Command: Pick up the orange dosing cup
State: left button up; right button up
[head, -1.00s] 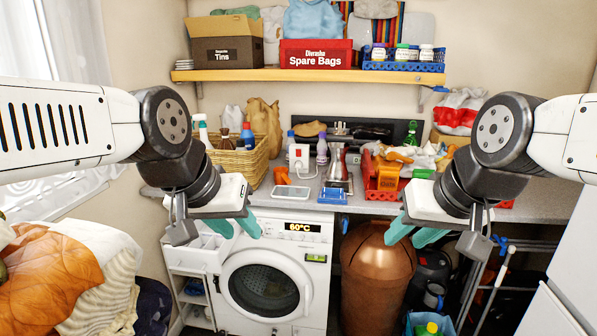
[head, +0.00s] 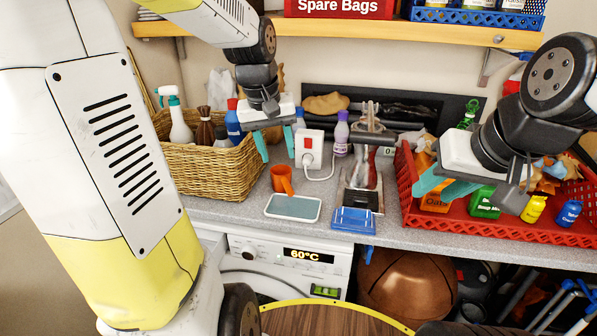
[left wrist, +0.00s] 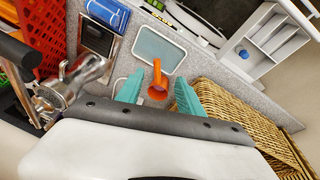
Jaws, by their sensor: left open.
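The orange dosing cup (head: 282,179) stands on the grey counter beside the wicker basket, behind a flat pale-blue tray. My left gripper (head: 276,154) is open above and slightly behind the cup, with its teal fingers pointing down. In the left wrist view the cup (left wrist: 157,88) shows just beyond and between the open fingertips (left wrist: 158,88), with its orange handle pointing away towards the tray. Nothing is between the fingers that I can see as gripped. My right gripper (head: 436,190) is over the front left of the red crate, its teal fingers apart.
The wicker basket (head: 210,168) with bottles stands close left of the cup. A white socket box (head: 309,149) with a cable is behind right. The pale-blue tray (head: 293,207), a blue tray (head: 353,221) and a metal machine (head: 362,178) stand nearby. The red crate (head: 480,225) is at right.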

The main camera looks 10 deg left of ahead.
aim_at(285, 180)
pick_arm(q)
jog(key=w+f+n, duration=0.1)
jog(key=w+f, duration=0.2)
jog(key=f, duration=0.2)
jog(key=w+f+g, duration=0.1)
jog(key=w+f, duration=0.2)
jog(key=f, duration=0.3)
jog(key=w+f+n+g+h, duration=0.1)
jog(key=w+f, duration=0.3)
jog(key=f, duration=0.1)
jog(key=shift+w+a+f+n, duration=0.1)
jog(key=shift+a+f+n, duration=0.1)
jog(key=shift+a+n, duration=0.1)
grip_shut()
dwell(0.7)
